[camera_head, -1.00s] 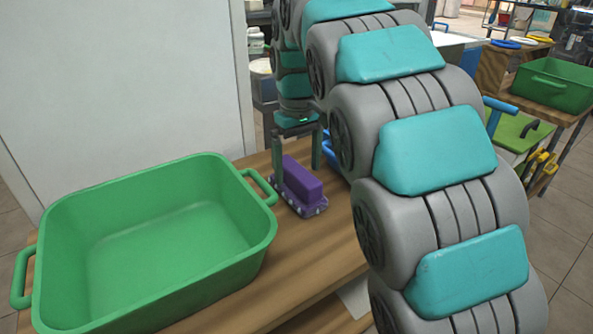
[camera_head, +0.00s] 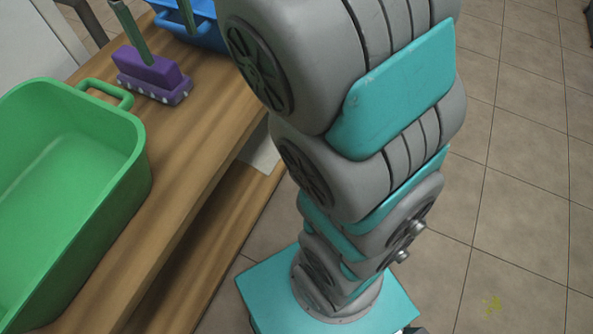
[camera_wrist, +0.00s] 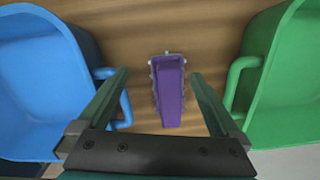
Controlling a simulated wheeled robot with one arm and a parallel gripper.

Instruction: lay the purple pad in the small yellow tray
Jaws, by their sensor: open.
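The purple pad (camera_head: 146,74) is a block on a wider base with pale dots along its edge. It lies on the wooden table beside the green bin. It also shows in the wrist view (camera_wrist: 170,95), upright in the middle. My gripper (camera_wrist: 160,76) is open, one finger on each side of the pad, with gaps visible between fingers and pad. In the head view my gripper (camera_head: 169,46) shows only its fingers at the top left, one overlapping the pad. I cannot tell their exact height. No small yellow tray is visible now.
The green bin (camera_head: 132,165) stands left of the pad, its handle close by. A blue bin (camera_head: 206,38) stands on the pad's other side; the wrist view shows it at left (camera_wrist: 62,75). The wooden table (camera_head: 190,150) has bare room along its front edge. Tiled floor lies right.

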